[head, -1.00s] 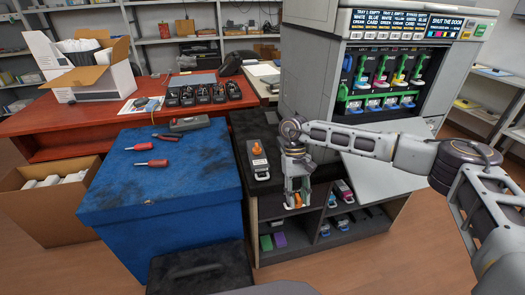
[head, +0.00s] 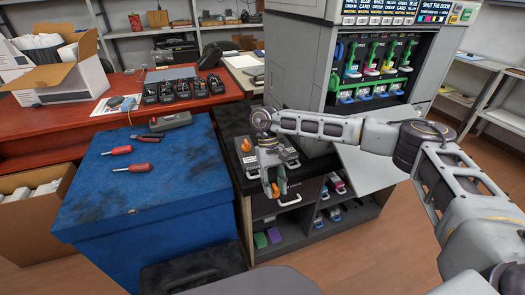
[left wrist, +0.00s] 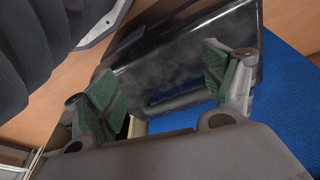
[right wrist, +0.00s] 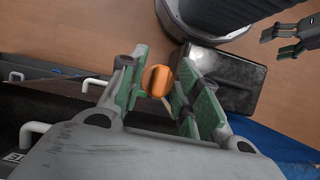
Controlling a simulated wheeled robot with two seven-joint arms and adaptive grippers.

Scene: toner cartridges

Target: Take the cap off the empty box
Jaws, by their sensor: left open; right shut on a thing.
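My right gripper (head: 273,189) is shut on a small orange piece, which shows between the green pads in the right wrist view (right wrist: 157,81). It hangs in front of the dark cabinet, below the counter top (head: 236,124). Another orange piece (head: 245,145) stands on the counter behind my right arm, on a box that the arm partly hides. I cannot tell which box is the empty one. My left gripper (left wrist: 166,92) is open and empty above a black case (left wrist: 190,60); it also shows in the right wrist view (right wrist: 285,40).
A blue chest (head: 140,185) stands left of the cabinet, with red screwdrivers (head: 140,167) on top. The open printer (head: 385,65) stands at the back right. Shelves under the counter hold green and purple boxes (head: 273,235). A black case (head: 195,270) lies at the front.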

